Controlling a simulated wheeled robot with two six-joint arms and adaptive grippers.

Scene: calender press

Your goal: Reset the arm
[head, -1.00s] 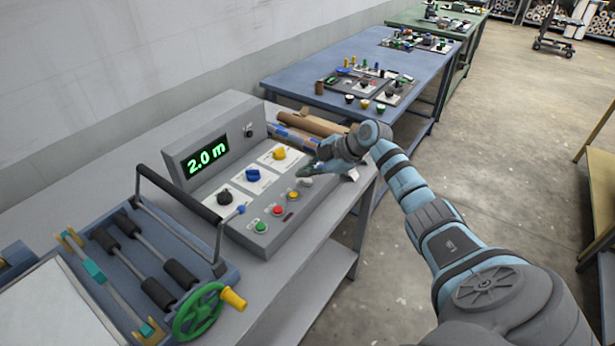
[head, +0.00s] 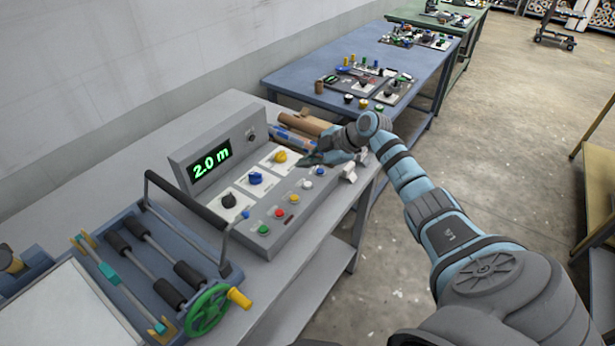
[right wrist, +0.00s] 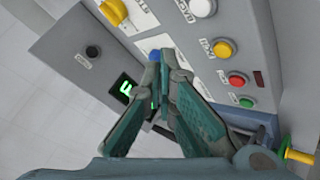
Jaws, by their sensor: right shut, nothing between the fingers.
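My right arm reaches in from the lower right in the head view. Its gripper (head: 310,160) is shut and empty, held above the right end of the grey control panel (head: 300,212). In the right wrist view the closed fingers (right wrist: 158,62) point at the panel, with a blue knob (right wrist: 183,55) just beyond them. The panel's display (head: 211,158) reads "2.0 m" in green. The panel carries black, blue and yellow knobs (head: 280,156) and several push buttons, including a white one (head: 307,185). My left gripper is not in view.
A roller press with a green handwheel (head: 207,311) stands left of the panel. Cardboard tubes (head: 305,121) lie behind the panel's right end. A blue table (head: 290,75) with more parts stands further back.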

